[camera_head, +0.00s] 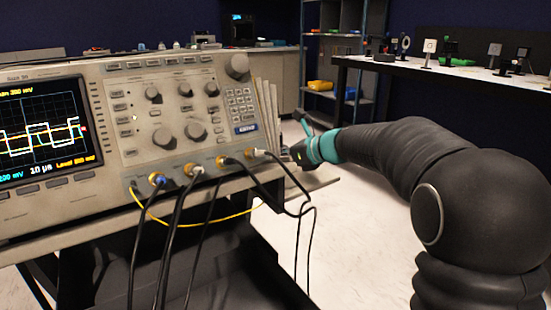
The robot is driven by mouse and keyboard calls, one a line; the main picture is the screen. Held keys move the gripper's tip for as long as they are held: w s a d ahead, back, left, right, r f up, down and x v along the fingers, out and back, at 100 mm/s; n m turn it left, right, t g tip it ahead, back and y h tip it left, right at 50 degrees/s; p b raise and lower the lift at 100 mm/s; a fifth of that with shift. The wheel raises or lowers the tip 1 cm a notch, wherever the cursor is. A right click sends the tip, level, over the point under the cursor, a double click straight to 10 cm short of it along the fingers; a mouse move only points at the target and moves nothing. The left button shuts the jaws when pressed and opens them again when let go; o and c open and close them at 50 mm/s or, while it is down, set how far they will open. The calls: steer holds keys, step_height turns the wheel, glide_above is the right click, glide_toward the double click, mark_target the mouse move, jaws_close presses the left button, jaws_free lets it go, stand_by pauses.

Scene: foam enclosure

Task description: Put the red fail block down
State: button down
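I cannot make out a red fail block in this view. My gripper (300,153) is at the far end of my dark arm, past its teal bands, just right of the oscilloscope. It is small and dark here, and its fingers are not clear. I cannot tell whether it is open or shut, or whether it holds anything.
A large oscilloscope (200,136) with a lit screen and hanging cables (167,240) fills the left, close to me. A long bench (440,70) with small optical parts stands at the back right. Shelves (335,45) stand behind. Pale floor (360,230) is open in the middle.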

steer(key=shift+f, duration=0.15)
steer(key=c, duration=1)
jaws_free()
